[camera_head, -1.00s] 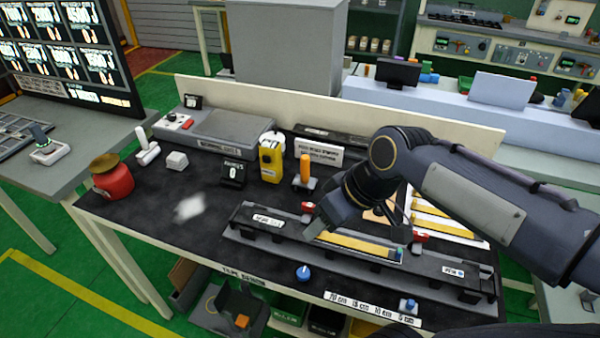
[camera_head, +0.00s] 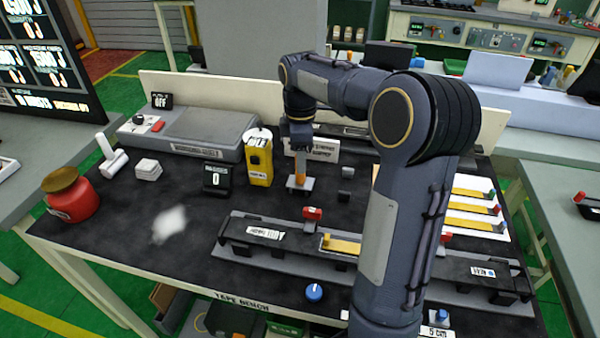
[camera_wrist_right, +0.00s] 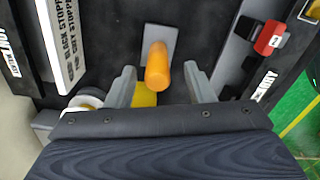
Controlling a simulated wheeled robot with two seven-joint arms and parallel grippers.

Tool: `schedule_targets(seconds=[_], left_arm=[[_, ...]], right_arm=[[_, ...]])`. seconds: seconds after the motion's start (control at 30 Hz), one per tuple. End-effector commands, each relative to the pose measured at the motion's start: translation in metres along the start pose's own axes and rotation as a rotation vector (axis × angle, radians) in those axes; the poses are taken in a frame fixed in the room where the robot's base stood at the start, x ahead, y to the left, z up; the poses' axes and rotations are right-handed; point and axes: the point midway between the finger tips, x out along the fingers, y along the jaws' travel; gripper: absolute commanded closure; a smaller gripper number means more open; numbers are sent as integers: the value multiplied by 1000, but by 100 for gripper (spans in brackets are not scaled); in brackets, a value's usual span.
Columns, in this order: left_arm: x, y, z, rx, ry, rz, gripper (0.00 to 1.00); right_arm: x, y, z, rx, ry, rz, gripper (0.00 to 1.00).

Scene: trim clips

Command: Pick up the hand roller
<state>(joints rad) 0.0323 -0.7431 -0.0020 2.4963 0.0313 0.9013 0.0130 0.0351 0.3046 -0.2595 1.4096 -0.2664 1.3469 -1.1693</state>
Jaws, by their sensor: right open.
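The hand roller appears to be the tool with an upright orange handle (camera_head: 300,172) on a small grey plate (camera_head: 299,185), behind the long rail on the bench. Its handle also shows in the right wrist view (camera_wrist_right: 157,68). My right gripper (camera_head: 299,148) is directly over it, coming down from above. In the right wrist view my right gripper (camera_wrist_right: 160,80) is open, with one finger on each side of the orange handle and gaps visible on both sides. Whether the fingers are level with the handle is unclear. My left gripper is out of view.
A yellow device (camera_head: 258,158) stands close left of the roller, and a white sign (camera_head: 322,150) stands behind it. The long rail (camera_head: 270,258) with a red clip (camera_head: 312,214) lies in front. A small dark block (camera_head: 347,172) is to the right.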

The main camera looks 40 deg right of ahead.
Motion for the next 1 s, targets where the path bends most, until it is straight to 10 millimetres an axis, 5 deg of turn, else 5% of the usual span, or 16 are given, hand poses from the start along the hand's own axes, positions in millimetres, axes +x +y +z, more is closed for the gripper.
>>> schedule_targets(seconds=[0.33, 0.63, 1.0], left_arm=[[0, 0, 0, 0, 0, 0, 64], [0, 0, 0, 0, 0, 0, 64], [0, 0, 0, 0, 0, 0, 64]], right_arm=[[48, 2, 1, 1, -1, -2, 52], [53, 2, 1, 2, 2, 1, 52], [52, 2, 1, 2, 2, 1, 100]])
